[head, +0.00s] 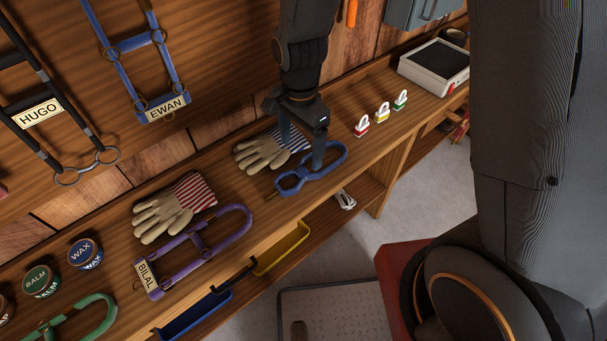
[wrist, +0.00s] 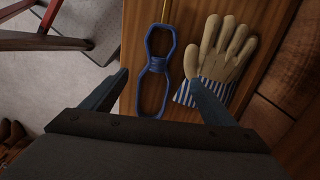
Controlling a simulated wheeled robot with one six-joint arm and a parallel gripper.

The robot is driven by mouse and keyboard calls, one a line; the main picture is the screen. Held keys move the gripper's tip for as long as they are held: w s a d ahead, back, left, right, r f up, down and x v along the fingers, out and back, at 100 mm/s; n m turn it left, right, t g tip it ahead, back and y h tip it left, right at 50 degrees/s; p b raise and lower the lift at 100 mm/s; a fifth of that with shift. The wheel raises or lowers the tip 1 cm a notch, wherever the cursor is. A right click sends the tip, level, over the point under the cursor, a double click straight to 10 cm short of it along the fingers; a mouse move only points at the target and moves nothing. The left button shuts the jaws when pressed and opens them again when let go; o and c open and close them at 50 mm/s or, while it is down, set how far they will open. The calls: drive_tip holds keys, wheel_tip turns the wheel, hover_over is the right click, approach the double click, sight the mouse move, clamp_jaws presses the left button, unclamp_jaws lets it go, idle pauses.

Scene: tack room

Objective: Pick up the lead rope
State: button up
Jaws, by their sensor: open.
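The blue lead rope (head: 291,182) lies on the wooden shelf, coiled into two loops with a wrap at the middle. In the wrist view the lead rope (wrist: 158,65) lies between my fingers, with a thin brass-coloured piece at its far end. My gripper (head: 303,152) is open above the rope and hides part of it in the head view. In the wrist view my gripper (wrist: 159,78) has one finger left of the rope and the other over the glove's striped cuff. Whether a finger touches anything, I cannot tell.
More gloves (head: 172,208) and a purple halter (head: 205,250) lie to the left. The shelf's front edge is close to the rope.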

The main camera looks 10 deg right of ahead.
sight(304, 169)
drive_tip(key=shift+a+f, duration=0.25)
drive_tip(key=shift+f, duration=0.35)
drive_tip(key=shift+d+f+p, duration=0.2)
drive_tip(key=shift+f, duration=0.5)
drive_tip(key=shift+d+f+p, duration=0.2)
drive_tip(key=shift+f, duration=0.45)
drive_tip(key=shift+d+f+p, duration=0.2)
drive_tip(key=shift+f+p, duration=0.3)
drive_tip(key=shift+f, duration=1.6)
drive_tip(key=c, duration=1.3)
